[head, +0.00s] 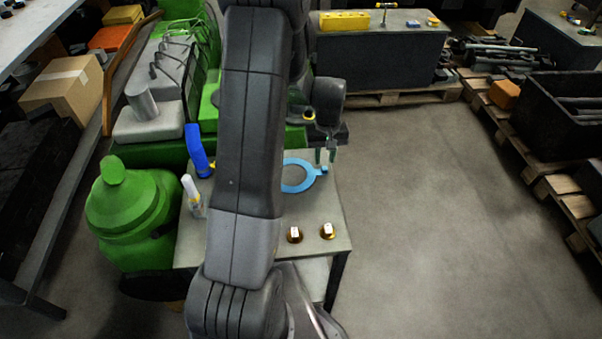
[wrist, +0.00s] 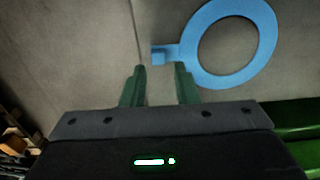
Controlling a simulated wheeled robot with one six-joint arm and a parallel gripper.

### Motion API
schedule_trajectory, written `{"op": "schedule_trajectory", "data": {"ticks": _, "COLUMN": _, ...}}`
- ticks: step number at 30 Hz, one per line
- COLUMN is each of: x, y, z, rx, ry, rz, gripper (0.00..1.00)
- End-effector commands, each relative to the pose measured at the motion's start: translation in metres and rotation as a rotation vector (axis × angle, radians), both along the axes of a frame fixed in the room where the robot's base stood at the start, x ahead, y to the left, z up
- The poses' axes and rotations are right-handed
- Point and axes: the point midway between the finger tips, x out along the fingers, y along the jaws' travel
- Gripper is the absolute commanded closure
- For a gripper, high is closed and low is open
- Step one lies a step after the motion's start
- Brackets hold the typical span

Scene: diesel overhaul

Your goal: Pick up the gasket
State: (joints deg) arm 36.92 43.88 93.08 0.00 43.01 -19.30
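The gasket is a flat light-blue ring with a short tab ending in a small block. In the head view the gasket (head: 318,173) lies on the small grey table (head: 262,247), partly hidden behind my arm. In the wrist view the gasket (wrist: 266,73) is at the upper right, its tab pointing left. My gripper (head: 326,156) is above the table's right edge, by the tab end. In the wrist view my gripper (wrist: 160,68) has its two green fingers apart with nothing between them. The tab block lies just beyond the fingertips, apart from them in the picture.
A green drum-like vessel (head: 128,215) is to the left and a green engine (head: 205,60) behind. The floor to the right is clear.

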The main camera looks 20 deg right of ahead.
Motion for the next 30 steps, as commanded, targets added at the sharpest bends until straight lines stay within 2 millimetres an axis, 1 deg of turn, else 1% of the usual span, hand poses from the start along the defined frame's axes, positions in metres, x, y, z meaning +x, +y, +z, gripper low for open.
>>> {"op": "schedule_trajectory", "data": {"ticks": 1, "x": -0.001, "y": 0.0, "z": -0.008, "rx": 0.002, "ry": 0.004, "rz": 0.0, "gripper": 0.73}}
{"op": "schedule_trajectory", "data": {"ticks": 6, "x": -0.001, "y": -0.002, "z": -0.03, "rx": 0.002, "ry": 0.003, "rz": 0.0, "gripper": 0.73}}
{"op": "schedule_trajectory", "data": {"ticks": 9, "x": -0.001, "y": -0.002, "z": -0.039, "rx": 0.002, "ry": 0.002, "rz": 0.0, "gripper": 0.73}}
{"op": "schedule_trajectory", "data": {"ticks": 18, "x": -0.001, "y": -0.002, "z": -0.042, "rx": 0.0, "ry": 0.0, "rz": 0.0, "gripper": 0.73}}
{"op": "schedule_trajectory", "data": {"ticks": 20, "x": -0.001, "y": -0.002, "z": -0.042, "rx": 0.0, "ry": 0.0, "rz": 0.0, "gripper": 0.84}}
{"op": "schedule_trajectory", "data": {"ticks": 22, "x": -0.001, "y": -0.002, "z": -0.042, "rx": 0.0, "ry": 0.0, "rz": 0.0, "gripper": 0.98}}
{"op": "schedule_trajectory", "data": {"ticks": 23, "x": -0.001, "y": -0.002, "z": -0.042, "rx": 0.0, "ry": 0.0, "rz": 0.0, "gripper": 1.0}}
{"op": "schedule_trajectory", "data": {"ticks": 30, "x": -0.001, "y": -0.002, "z": -0.042, "rx": 0.0, "ry": 0.0, "rz": 0.0, "gripper": 1.0}}
